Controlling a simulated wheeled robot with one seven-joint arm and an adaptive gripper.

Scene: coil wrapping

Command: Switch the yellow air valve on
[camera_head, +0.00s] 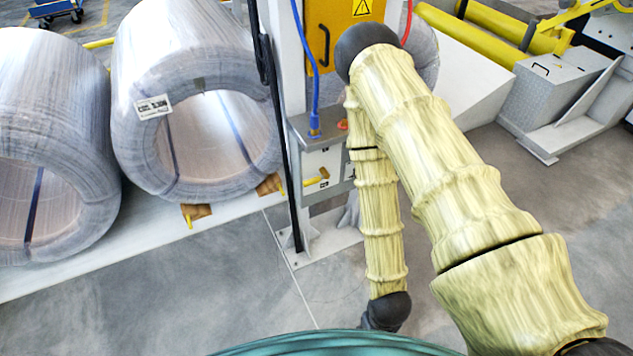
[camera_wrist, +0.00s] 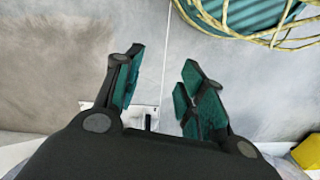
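The yellow air valve (camera_head: 317,181) is a small yellow lever on the pale front of a grey box, below a blue hose. The lever lies roughly sideways, slightly tilted; its on or off marking is too small to read. My gripper (camera_wrist: 163,60) shows in the wrist view with its two teal-padded fingers apart and nothing between them. In the head view my forearm hangs to the right of the valve, and the gripper itself is hidden low in the picture. I cannot make out the valve in the wrist view.
The grey valve box (camera_head: 300,128) stands by a post with a black upright bar (camera_head: 283,130) at its left. Wrapped coils (camera_head: 185,60) rest on a white platform further left. A yellow cabinet door (camera_head: 335,30) is above. Grey floor (camera_head: 350,285) is open in front.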

